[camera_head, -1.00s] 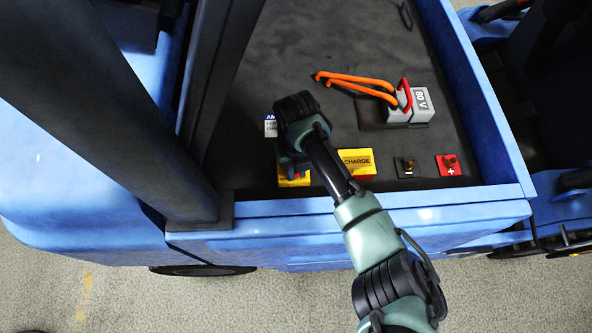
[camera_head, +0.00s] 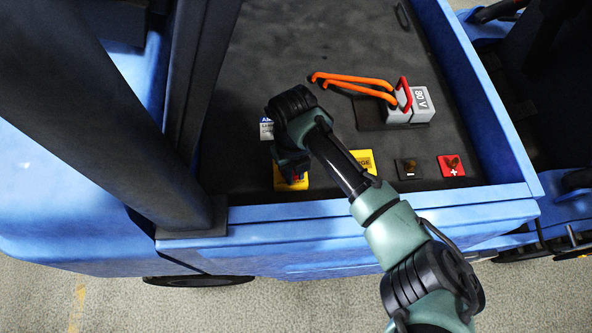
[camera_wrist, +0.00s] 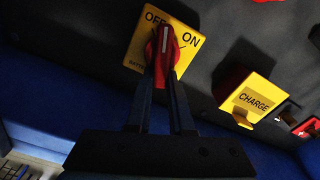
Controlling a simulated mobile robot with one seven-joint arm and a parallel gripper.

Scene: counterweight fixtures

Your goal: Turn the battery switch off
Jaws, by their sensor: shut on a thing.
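The battery switch is a red rotary knob (camera_wrist: 164,45) with a white pointer line on a yellow plate (camera_wrist: 137,57) marked OFF and ON. The pointer stands about upright in the wrist view, between the two words. My gripper (camera_wrist: 163,75) is shut on the red knob, one dark finger on each side. In the head view the yellow plate (camera_head: 279,183) shows under my gripper (camera_head: 293,178), which hides most of the knob.
A yellow CHARGE cover (camera_wrist: 256,98) on a red base is beside the switch. Black (camera_head: 408,169) and red (camera_head: 451,166) terminals lie further right. A grey 80 V connector (camera_head: 408,107) with orange cables is behind. The blue tray wall (camera_head: 350,207) runs along the front.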

